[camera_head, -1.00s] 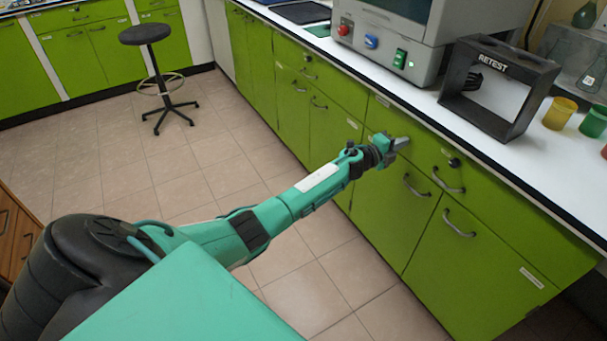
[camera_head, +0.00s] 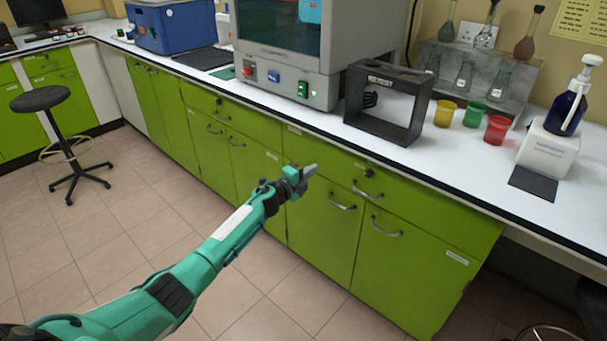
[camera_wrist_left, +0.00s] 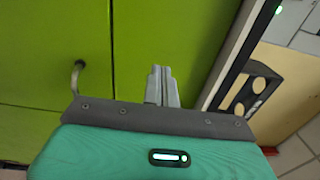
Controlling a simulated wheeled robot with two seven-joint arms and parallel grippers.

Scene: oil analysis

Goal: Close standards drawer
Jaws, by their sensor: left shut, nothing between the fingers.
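My left gripper (camera_head: 312,169) is shut and empty, in front of the left part of this drawer. In the left wrist view its grey fingers (camera_wrist_left: 162,88) are together before the green drawer panel (camera_wrist_left: 185,35). I cannot tell whether the fingertips touch the panel. My right gripper is not in view.
Cabinet doors with handles (camera_head: 385,255) lie below the drawer. On the white counter stand a black rack (camera_head: 395,137), coloured cups (camera_head: 497,130), a grey machine (camera_head: 335,85) and a blue box (camera_head: 175,30). A black stool (camera_head: 42,99) stands at left. The tiled floor is mostly clear.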

